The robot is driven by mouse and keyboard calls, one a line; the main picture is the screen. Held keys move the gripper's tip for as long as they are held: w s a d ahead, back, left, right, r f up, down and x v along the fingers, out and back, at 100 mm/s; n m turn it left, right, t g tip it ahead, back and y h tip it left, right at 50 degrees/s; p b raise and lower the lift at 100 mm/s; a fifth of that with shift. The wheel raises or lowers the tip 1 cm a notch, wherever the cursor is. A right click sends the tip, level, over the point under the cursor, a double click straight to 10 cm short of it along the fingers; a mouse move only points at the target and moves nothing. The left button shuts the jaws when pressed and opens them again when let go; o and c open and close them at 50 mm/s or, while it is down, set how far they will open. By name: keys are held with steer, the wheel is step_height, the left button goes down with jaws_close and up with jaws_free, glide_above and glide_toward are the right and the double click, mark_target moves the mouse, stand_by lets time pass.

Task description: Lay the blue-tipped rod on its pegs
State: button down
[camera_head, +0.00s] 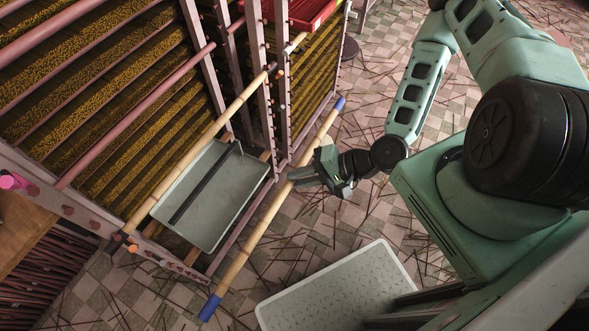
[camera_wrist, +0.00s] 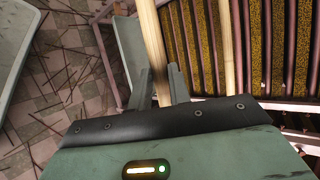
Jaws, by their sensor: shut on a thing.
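The blue-tipped rod (camera_head: 257,232) is a long pale bamboo pole with a blue cap on each end. It slants in front of the rack, one end low left and the other high right. My gripper (camera_head: 300,176) is shut on it, nearer its upper end. In the wrist view, the rod (camera_wrist: 153,45) runs up between the two fingers of my gripper (camera_wrist: 158,85). Small orange pegs show on the rack: an upper peg (camera_head: 280,73) and a lower peg (camera_head: 133,248). The rod is apart from these pegs in the picture.
A dark-tipped bamboo rod (camera_head: 208,136) lies across the rack front; a pale rod (camera_wrist: 227,45) also shows in the wrist view. A grey tray (camera_head: 226,203) sits low in the rack. Thin sticks litter the tiled floor.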

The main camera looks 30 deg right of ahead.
steer(key=s+d+p, duration=0.2)
steer(key=s+d, duration=0.6)
steer(key=s, duration=0.5)
steer(key=shift+d, duration=0.35)
stand_by(1.4)
